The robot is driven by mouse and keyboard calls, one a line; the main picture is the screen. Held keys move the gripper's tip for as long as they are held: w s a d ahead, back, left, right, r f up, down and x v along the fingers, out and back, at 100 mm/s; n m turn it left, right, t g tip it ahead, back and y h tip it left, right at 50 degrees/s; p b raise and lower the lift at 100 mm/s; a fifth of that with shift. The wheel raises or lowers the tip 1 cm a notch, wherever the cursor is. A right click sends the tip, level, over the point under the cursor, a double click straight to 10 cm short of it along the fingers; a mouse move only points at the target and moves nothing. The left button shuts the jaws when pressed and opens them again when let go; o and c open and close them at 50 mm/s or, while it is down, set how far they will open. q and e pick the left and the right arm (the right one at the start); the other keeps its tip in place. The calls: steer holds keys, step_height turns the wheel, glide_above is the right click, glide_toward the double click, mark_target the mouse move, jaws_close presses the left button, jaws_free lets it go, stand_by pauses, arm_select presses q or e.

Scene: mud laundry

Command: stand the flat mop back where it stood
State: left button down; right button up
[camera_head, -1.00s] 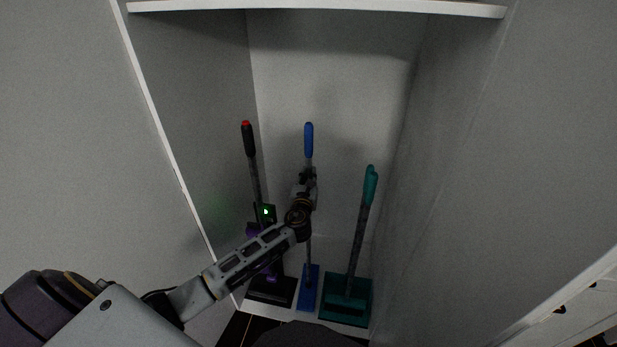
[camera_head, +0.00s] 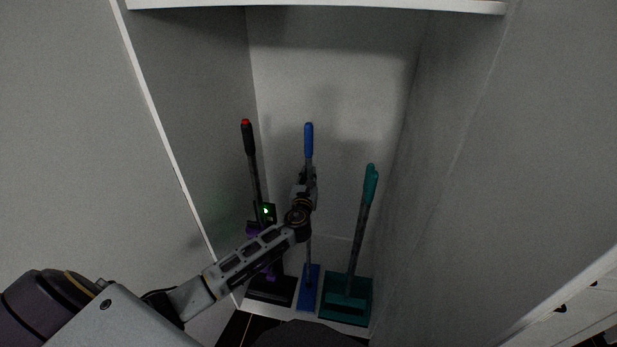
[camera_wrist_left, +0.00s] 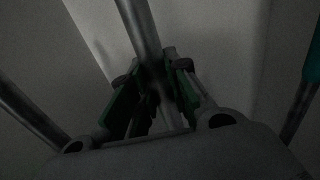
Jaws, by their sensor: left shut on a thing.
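The flat mop has a blue grip (camera_head: 309,140), a thin grey pole and a flat blue head (camera_head: 307,288). It stands nearly upright in the cupboard, its head at the cupboard floor between two other tools. My left gripper (camera_head: 307,178) is shut on the mop's pole just below the blue grip. In the left wrist view the grey pole (camera_wrist_left: 137,30) runs between the green-padded fingers (camera_wrist_left: 150,95). Part of the pole is hidden behind my left wrist. My right gripper is not in view.
A purple and black vacuum cleaner (camera_head: 249,140) with a red-tipped handle stands on the left. A teal broom or dustpan (camera_head: 346,300) with a long handle stands on the right. Cupboard walls close in on both sides, and a white shelf (camera_head: 320,7) is above.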

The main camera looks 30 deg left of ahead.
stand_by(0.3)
arm_select(q)
steer(key=c, duration=1.3)
jaws_free()
steer(key=shift+f, duration=0.1)
steer(key=shift+s, duration=0.1)
steer(key=shift+v, duration=5.95)
